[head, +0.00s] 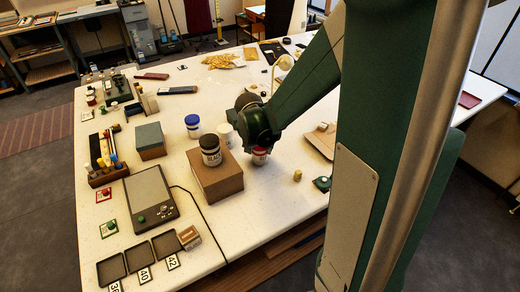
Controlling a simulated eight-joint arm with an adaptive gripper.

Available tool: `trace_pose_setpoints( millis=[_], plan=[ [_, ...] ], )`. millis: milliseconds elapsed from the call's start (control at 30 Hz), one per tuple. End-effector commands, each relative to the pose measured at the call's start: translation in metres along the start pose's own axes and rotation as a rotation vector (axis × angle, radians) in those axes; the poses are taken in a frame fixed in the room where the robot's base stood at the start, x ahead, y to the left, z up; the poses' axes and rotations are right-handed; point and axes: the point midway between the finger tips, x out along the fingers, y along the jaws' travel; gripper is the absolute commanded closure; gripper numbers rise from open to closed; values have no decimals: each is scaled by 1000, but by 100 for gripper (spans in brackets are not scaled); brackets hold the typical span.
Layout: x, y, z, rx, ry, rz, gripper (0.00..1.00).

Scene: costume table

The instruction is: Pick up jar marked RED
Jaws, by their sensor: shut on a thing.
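The jar marked RED (260,157) shows in the head view as a small piece of red-and-white label, just right of the brown box. My gripper (259,146) comes down over it from above and is shut on it. The gripper hides the jar's top, and I cannot tell whether its base touches the table. A jar marked BLACK (211,157) with a dark lid stands upright on the brown box (218,184). A blue-lidded jar (193,130) and a white jar (225,136) stand behind the box.
A grey-topped box (150,140), a tablet-like device (150,195) and numbered trays (138,257) lie to the left. A small brass piece (297,176) and a wooden board (321,140) are to the right. The white table (245,225) is clear in front of the brown box.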

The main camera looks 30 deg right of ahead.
Motion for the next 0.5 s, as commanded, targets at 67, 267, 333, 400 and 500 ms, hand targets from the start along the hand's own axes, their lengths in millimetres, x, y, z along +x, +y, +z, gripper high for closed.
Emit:
trace_pose_setpoints(
  millis=[67, 267, 333, 400, 500],
  plan=[
    [-5, 0, -2, 0, 0, 0, 76],
    [-23, 0, -9, 0, 0, 0, 76],
    [-32, 0, -13, 0, 0, 0, 76],
    [-40, 0, -16, 0, 0, 0, 76],
    [-52, 1, -21, 0, 0, 0, 76]
  ],
)
